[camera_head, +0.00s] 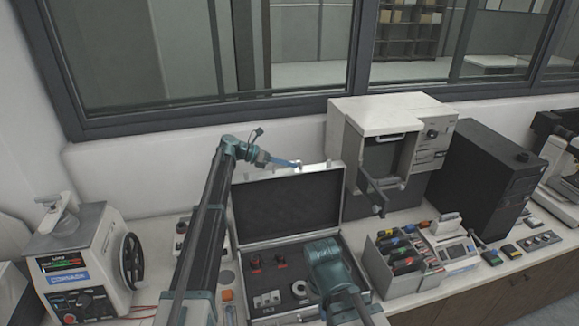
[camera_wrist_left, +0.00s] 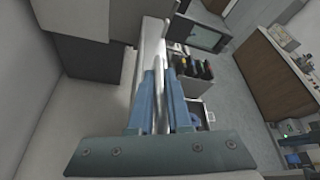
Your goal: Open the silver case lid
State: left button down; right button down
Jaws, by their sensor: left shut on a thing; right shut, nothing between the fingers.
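The silver case (camera_head: 341,240) stands on the counter with its lid (camera_head: 290,205) raised to about upright, showing a dark lining. My left gripper (camera_head: 297,164) is at the top edge of the lid, shut on it. In the left wrist view, the lid's bright edge (camera_wrist_left: 161,95) runs between the two blue fingers of my left gripper (camera_wrist_left: 160,98). My right gripper (camera_head: 325,262) is low in front, over the right part of the case as seen from the head. Its fingertips are hidden under its teal body, and it is empty and shut.
Small parts (camera_head: 268,299) lie in the case's dark insert. A beige press-like machine (camera_head: 395,115) stands close behind the lid's right side. A black computer tower (camera_head: 487,180) and a bin of coloured items (camera_head: 395,262) are at right. A grey machine with a handwheel (camera_head: 85,262) stands at left.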

pick_arm(q)
jog(key=shift+w+a+f, duration=0.1)
jog(key=shift+w+a, duration=0.05)
jog(key=shift+w, duration=0.35)
jog(key=c, duration=1.2)
grip_release()
jog(key=shift+o, duration=0.2)
jog(key=p+v, duration=0.5)
jog(key=v, duration=0.8)
jog(key=shift+a+r, duration=0.2)
jog(key=shift+a, duration=0.15)
